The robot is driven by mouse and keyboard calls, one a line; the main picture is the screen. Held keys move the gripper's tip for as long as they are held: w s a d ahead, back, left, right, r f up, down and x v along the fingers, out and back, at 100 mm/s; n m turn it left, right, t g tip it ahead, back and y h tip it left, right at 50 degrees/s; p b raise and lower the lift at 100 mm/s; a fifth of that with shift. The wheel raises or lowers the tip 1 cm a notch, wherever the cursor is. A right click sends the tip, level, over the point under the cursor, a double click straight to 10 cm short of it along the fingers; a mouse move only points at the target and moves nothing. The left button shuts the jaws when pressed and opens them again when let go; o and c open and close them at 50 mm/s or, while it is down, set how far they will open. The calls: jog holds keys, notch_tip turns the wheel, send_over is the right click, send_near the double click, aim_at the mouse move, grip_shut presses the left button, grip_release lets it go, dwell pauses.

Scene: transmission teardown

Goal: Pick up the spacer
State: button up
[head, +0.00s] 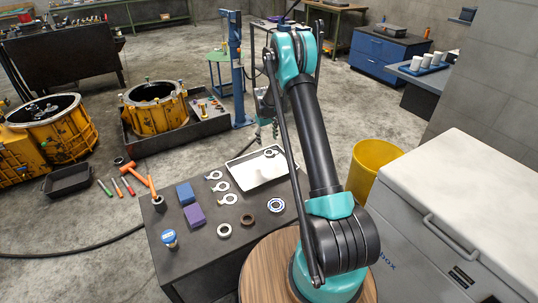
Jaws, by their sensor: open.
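Several ring-shaped parts lie on the dark table (190,270), and I cannot tell for sure which is the spacer. A pale metal ring (224,231) lies flat near the front. A brown ring (247,220) lies just right of it, and a blue-and-white ring (276,205) lies further right. My gripper (268,131) is small in the view, beyond the table's far side and partly hidden by my arm. It is open, apart from the rings, and I see nothing in it.
A white tray (240,179) holds a small metal part. Flat ring-ended parts (221,186), blue and purple blocks (194,215) and a blue-topped container (169,239) share the table. A yellow bin (371,165) and a large white chest (465,200) stand at right.

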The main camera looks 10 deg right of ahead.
aim_at(269, 154)
jog(key=shift+w+d+f, duration=0.1)
jog(key=shift+d+f, duration=0.1)
jog(key=shift+f, duration=1.8)
jog(key=shift+w+d+f, duration=0.1)
jog(key=shift+d+f, duration=0.05)
jog(key=shift+f, duration=1.8)
jog(key=shift+c, duration=0.4)
jog(key=c, duration=1.2)
jog(key=shift+r, duration=0.15)
notch_tip(269, 154, up, 20)
jog(key=shift+f, duration=0.1)
